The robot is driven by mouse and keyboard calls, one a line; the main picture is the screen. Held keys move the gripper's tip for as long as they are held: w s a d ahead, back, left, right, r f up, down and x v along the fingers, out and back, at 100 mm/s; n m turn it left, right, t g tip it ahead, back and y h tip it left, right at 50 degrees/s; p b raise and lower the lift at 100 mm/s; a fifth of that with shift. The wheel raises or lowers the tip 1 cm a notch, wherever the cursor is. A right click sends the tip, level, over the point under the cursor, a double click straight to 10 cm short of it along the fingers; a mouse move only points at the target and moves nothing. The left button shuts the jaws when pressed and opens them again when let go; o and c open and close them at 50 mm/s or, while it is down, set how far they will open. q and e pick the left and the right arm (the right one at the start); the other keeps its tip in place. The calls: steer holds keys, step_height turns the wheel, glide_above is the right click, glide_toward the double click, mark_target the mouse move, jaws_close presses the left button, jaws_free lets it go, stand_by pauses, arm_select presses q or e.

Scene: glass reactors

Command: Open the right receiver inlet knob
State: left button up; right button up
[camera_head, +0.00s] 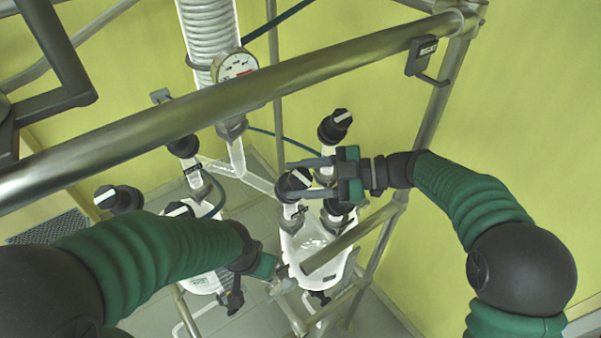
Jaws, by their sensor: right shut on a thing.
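The right receiver (312,240) is a glass vessel right of centre, with several black knobs above it. A black knob with a white bar (294,181) sits over its inlet, where a slanting glass branch pipe comes down. My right gripper (291,179) reaches in from the right with its two fingers on either side of this knob and is shut on it. The white bar slants up to the right. My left gripper (262,267) is low in the middle, in front of the glassware; its fingers cannot be made out clearly.
A thick metal rail (140,125) crosses in front at the top. The left receiver (203,283) is partly behind my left arm. Another black knob (335,125) stands just above my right gripper. A gauge (237,66) and coiled glass column stand above. Yellow walls lie behind.

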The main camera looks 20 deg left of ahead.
steer(key=shift+f+n+g+h+p, duration=0.2)
steer(key=shift+n+g+h+p, duration=0.35)
steer(key=shift+n+g, duration=0.4)
steer(key=shift+h, duration=0.25)
steer(key=o, duration=1.2)
steer(key=shift+c, duration=0.2)
steer(key=shift+o, duration=1)
steer(key=shift+w+a, duration=0.1)
steer(key=shift+a, duration=0.05)
